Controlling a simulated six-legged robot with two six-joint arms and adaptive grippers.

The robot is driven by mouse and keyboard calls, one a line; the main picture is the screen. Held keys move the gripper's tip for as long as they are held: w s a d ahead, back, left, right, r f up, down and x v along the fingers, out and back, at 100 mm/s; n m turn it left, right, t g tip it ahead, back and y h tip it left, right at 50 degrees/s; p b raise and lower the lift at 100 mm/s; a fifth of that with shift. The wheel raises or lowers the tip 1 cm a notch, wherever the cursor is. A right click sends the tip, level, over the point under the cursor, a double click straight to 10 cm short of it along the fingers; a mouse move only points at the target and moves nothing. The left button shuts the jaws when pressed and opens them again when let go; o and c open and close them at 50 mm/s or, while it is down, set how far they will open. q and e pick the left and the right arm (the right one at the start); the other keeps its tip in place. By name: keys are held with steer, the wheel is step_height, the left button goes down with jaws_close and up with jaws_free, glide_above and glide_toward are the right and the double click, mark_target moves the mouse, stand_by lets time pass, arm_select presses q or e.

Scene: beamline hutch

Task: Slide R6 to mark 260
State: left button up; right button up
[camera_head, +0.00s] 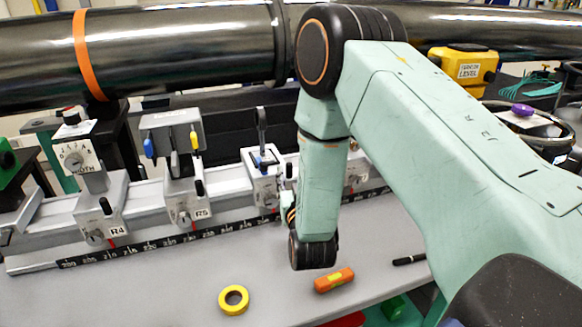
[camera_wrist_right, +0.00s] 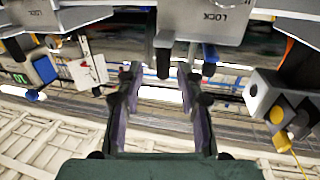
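The rail (camera_head: 140,222) runs across the head view with a black number scale (camera_head: 160,243) along its front. Carriers labelled R4 (camera_head: 100,215) and R5 (camera_head: 183,200) sit on it. The carrier right of R5 (camera_head: 262,188), in R6's place in the row, has its label hidden; a clamp-like holder stands on it. Mark 260 cannot be made out. My right forearm hangs just right of this carrier and hides most of the right gripper. In the right wrist view, the right gripper's fingers (camera_wrist_right: 161,85) are apart, near dark knobs (camera_wrist_right: 163,52) under a plate marked LOCK. My left gripper is not visible.
Another carrier (camera_head: 357,178) shows behind my forearm. A yellow tape roll (camera_head: 234,299), an orange tool (camera_head: 334,280) and a black pen (camera_head: 409,260) lie on the grey bench. A large dark pipe (camera_head: 180,50) crosses behind. The bench's front left is clear.

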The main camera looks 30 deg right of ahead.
mark_target(290, 172)
steer(key=w, duration=0.3)
steer(key=shift+w+d+f, duration=0.15)
steer(key=shift+d+f, duration=0.1)
steer(key=shift+d, duration=0.15)
steer(key=shift+s+d+r, duration=0.15)
steer(key=shift+s+r, duration=0.1)
steer(key=shift+s, duration=0.05)
steer(key=shift+w+f, duration=0.2)
steer(key=shift+w, duration=0.2)
steer(key=c, duration=0.5)
steer(key=shift+s, duration=0.15)
jaws_close()
